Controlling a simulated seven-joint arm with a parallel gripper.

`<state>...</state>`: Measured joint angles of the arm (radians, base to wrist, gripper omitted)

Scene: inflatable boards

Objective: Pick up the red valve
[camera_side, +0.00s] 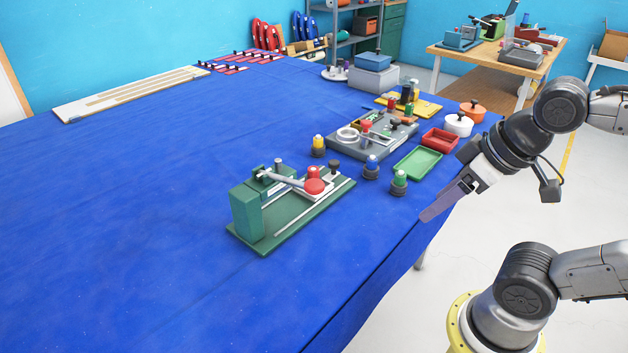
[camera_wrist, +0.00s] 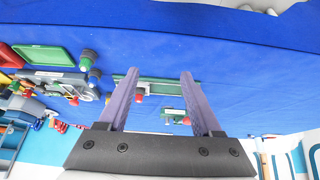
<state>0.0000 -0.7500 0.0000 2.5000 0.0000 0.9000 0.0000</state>
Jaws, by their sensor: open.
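A red-topped piece, which looks like the red valve (camera_side: 366,126), stands upright on the grey fixture board, beside a pale ring. Separate valves with dark bases stand nearby on the blue cloth: yellow (camera_side: 318,144), blue (camera_side: 371,167) and green (camera_side: 399,181). The blue valve (camera_wrist: 94,77) and green valve (camera_wrist: 87,58) also show at the left in the wrist view. My gripper (camera_side: 436,212) is over the table's right edge, to the right of the valves and apart from them. In the wrist view its two fingers (camera_wrist: 160,76) are spread with nothing held between them.
A green fixture (camera_side: 285,215) with a red knob and lever stands in front of the grey board (camera_side: 345,148). A green tray (camera_side: 418,163), a red tray (camera_side: 440,139) and a white pot (camera_side: 459,124) lie near the right edge. The left cloth (camera_side: 130,220) is clear.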

